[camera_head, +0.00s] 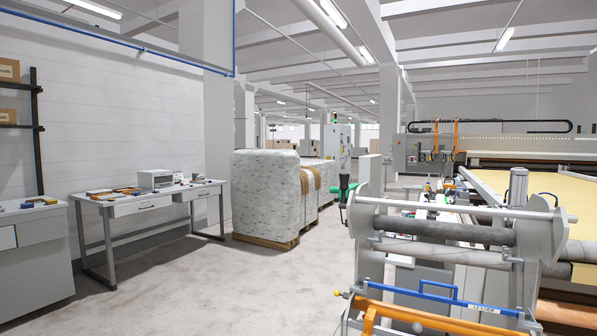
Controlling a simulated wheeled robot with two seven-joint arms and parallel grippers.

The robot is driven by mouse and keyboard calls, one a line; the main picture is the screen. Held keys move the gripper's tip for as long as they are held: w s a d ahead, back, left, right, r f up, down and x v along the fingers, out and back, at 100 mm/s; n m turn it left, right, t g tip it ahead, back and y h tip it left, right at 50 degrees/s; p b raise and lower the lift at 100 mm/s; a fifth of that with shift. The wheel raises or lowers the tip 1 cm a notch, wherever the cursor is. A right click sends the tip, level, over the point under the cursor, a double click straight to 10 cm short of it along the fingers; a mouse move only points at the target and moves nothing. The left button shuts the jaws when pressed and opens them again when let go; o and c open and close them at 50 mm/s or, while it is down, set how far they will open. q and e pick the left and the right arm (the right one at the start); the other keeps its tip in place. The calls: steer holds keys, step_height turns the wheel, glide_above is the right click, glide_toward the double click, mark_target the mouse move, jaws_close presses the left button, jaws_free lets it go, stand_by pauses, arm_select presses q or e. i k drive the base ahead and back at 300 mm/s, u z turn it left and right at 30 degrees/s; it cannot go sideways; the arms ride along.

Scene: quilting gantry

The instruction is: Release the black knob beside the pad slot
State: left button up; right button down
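I cannot make out a black knob or a pad slot in the head view. The nearest machine is a grey roller frame (371,232) at the right, with grey rollers (445,230) across it. A blue handle bar (440,292) and an orange bar (425,316) run low across its front. A small yellow knob (337,293) sticks out at its lower left. A green and black item (345,186) shows behind the frame's left end; its details are too small to tell. Neither of my grippers is in view.
A white table (150,203) with small items and a white box-shaped device (155,179) stands along the left wall. A grey cabinet (38,260) is at the far left. Wrapped bales (266,195) stand mid-floor. The grey floor (215,285) between table and machine is clear.

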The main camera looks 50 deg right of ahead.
mark_target(345, 177)
steer(key=u, duration=0.05)
steer(key=i, duration=0.85)
steer(key=z, duration=0.8)
steer(key=i, duration=0.7)
steer(key=z, duration=0.8)
